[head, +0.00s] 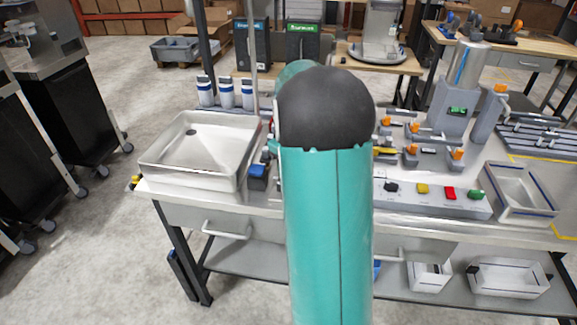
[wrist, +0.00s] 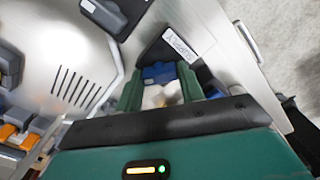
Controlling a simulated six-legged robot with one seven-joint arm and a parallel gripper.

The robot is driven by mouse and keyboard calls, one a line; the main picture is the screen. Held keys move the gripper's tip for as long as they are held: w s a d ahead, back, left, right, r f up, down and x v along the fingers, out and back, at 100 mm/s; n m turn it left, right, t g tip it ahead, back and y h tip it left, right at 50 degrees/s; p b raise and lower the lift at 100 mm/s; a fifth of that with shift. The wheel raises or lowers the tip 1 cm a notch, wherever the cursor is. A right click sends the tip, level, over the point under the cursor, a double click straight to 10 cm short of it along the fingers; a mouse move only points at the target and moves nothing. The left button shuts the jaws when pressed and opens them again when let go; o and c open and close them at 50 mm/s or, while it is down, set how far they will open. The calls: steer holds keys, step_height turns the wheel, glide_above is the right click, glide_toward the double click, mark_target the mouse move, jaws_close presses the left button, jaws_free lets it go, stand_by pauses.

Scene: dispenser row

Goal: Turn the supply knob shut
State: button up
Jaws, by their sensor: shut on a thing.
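A blue knob (wrist: 158,72) on a dark, labelled housing shows between the two green fingers of my gripper (wrist: 158,78) in the wrist view. The fingers are shut on it, one on each side. Pale rounded shapes sit between the fingers nearer the palm; I cannot tell what they are. In the head view a blue part on a dark block (head: 257,171) stands at the front of the bench, just right of the sink; it looks like the same knob. My teal and black arm covers the middle of that view and hides my gripper.
The steel sink (head: 195,150) is left of my arm. To the right are orange-handled valves (head: 410,150), a panel with coloured knobs (head: 430,197) and an empty tray (head: 520,192). White bottles (head: 227,93) stand behind the sink. A drawer handle (head: 226,235) juts from the bench front.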

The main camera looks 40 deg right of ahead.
steer(key=m, duration=0.5)
steer(key=shift+m, duration=0.3)
steer(key=m, duration=0.5)
stand_by(0.4)
steer(key=o, duration=1)
step_height(320, 180, up, 14)
steer(key=shift+a, duration=0.1)
